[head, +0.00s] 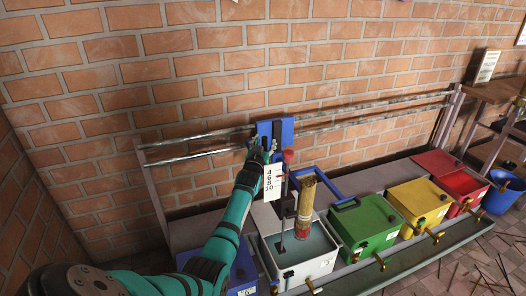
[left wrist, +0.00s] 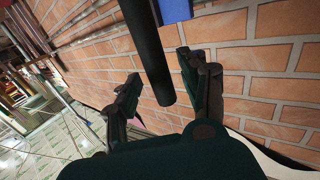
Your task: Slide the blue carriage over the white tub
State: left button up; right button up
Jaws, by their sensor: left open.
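The blue carriage (head: 275,131) hangs on two metal rails along the brick wall, above and behind the white tub (head: 318,268). My left gripper (head: 262,152) is at the carriage's lower left edge. In the left wrist view the left gripper (left wrist: 160,78) is open, with a black bar (left wrist: 148,50) between its fingers; contact cannot be told. A bit of blue (left wrist: 176,10) shows at the top. My right gripper is out of view.
A blue tub (head: 243,272) stands left of the white one, partly behind my arm. Green (head: 365,222), yellow (head: 420,200) and red (head: 462,184) tubs stand to the right. The rails (head: 390,106) run clear to the right post. Thin sticks lie on the floor at right.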

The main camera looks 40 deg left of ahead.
pick_arm(q)
jog(key=v, duration=1.1)
jog(key=shift+s+d, duration=0.25)
jog(key=shift+s, duration=0.1)
jog(key=shift+f, duration=0.1)
